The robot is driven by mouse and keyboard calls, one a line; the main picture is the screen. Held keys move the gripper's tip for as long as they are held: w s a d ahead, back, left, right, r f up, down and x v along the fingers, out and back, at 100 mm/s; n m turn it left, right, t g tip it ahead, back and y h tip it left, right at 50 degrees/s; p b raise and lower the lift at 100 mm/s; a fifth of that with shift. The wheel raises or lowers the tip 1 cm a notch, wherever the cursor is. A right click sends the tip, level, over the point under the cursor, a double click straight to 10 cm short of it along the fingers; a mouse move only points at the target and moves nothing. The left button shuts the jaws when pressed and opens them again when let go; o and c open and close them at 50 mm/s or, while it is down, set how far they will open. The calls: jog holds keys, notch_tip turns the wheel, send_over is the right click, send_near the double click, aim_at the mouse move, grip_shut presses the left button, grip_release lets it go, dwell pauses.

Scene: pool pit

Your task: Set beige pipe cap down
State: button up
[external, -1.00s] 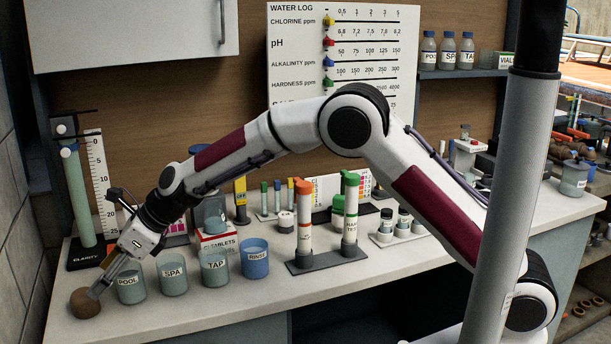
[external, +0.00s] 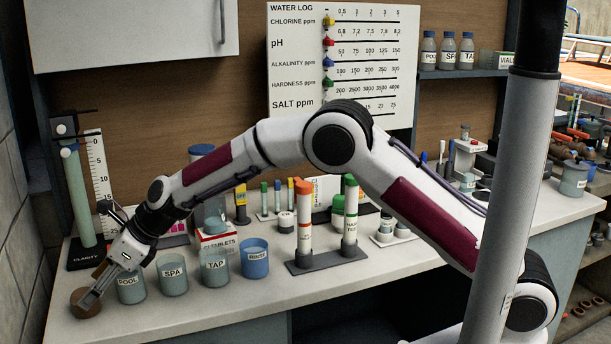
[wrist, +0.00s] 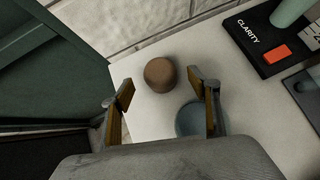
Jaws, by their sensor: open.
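The pipe cap (external: 85,304), brownish and rounded, sits on the bench top at the front left corner. In the wrist view the cap (wrist: 160,75) shows as a brown disc-like piece on the pale surface, just past the fingertips and between their lines. My gripper (external: 95,294) reaches down to the cap from the upper right. In the wrist view my gripper (wrist: 162,84) has its two fingers spread apart with a clear gap. Whether a finger touches the cap I cannot tell.
The POOL beaker (external: 131,287) stands close beside my gripper, with the SPA beaker (external: 172,277), TAP beaker (external: 214,267) and RINSE beaker (external: 254,259) in a row to the right. The CLARITY stand (external: 84,254) is behind. The bench's front edge is near the cap.

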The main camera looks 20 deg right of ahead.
jog(key=shift+x, duration=1.85)
jog(key=c, duration=1.3)
jog(key=shift+r, duration=5)
